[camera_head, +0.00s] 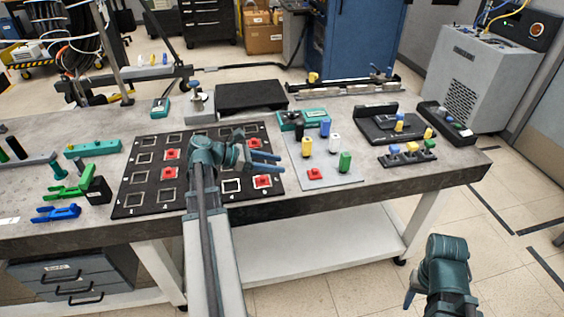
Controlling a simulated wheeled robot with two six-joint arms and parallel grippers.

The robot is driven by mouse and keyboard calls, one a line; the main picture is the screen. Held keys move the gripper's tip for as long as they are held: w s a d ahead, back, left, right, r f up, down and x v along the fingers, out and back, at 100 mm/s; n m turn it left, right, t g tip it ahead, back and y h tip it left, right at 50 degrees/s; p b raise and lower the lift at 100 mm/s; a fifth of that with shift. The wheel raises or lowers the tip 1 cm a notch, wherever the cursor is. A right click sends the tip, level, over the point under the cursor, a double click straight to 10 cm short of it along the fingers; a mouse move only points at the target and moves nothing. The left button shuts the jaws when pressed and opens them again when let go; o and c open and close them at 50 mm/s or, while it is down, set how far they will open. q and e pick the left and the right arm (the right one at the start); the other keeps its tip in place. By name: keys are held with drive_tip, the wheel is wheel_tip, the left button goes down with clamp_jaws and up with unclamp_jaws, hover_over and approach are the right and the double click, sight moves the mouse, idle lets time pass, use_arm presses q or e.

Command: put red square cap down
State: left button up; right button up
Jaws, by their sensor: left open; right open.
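Several red square caps show. Another red square cap (315,174) is on the grey plate (343,181) right of the board. My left gripper (281,163) is open and empty over the board's right side, its fingers pointing right, just above the lower-right cap in the picture. My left arm hides the board's middle. My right gripper (411,298) is open at the lower right, off the table; its fingers are barely visible.
Black, blue, white, yellow and green pegs stand on the grey plate. Black trays with coloured pieces (408,157) are to the right. Green and blue clamp-like parts (58,213) lie at the left. A black box (250,96) is behind the board.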

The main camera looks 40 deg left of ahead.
idle(0.3)
use_arm(q)
drive_tip(key=d+f+m+g, duration=0.1)
drive_tip(key=d+m, duration=0.1)
drive_tip(key=d, duration=0.2)
drive_tip(key=w+d+f+m+g, duration=0.1)
drive_tip(key=d+f+m+g, duration=0.1)
drive_tip(key=d, duration=0.2)
drive_tip(key=w+d+f+m+g, duration=0.1)
drive_tip(key=d+f+m, duration=0.1)
drive_tip(key=d, duration=0.2)
drive_tip(key=shift+w+d, duration=0.15)
drive_tip(key=shift+d, duration=0.05)
drive_tip(key=s+d+f+m+g+y, duration=0.2)
drive_tip(key=s+d+m+y, duration=0.1)
drive_tip(key=d+m, duration=0.5)
drive_tip(key=s+d+f+m+g+y, duration=0.2)
drive_tip(key=s+d+f+m+y, duration=0.1)
drive_tip(key=d+m, duration=0.6)
drive_tip(key=s+d+f+m+g+y, duration=0.2)
drive_tip(key=s+d+f+m+y, duration=0.1)
drive_tip(key=d+m, duration=0.5)
drive_tip(key=shift+s+d+f+m+g+y, duration=0.3)
drive_tip(key=shift+s+d+m+y, duration=0.25)
drive_tip(key=shift+d, duration=0.35)
drive_tip(key=shift+w, duration=0.1)
drive_tip(key=shift+r, duration=0.1)
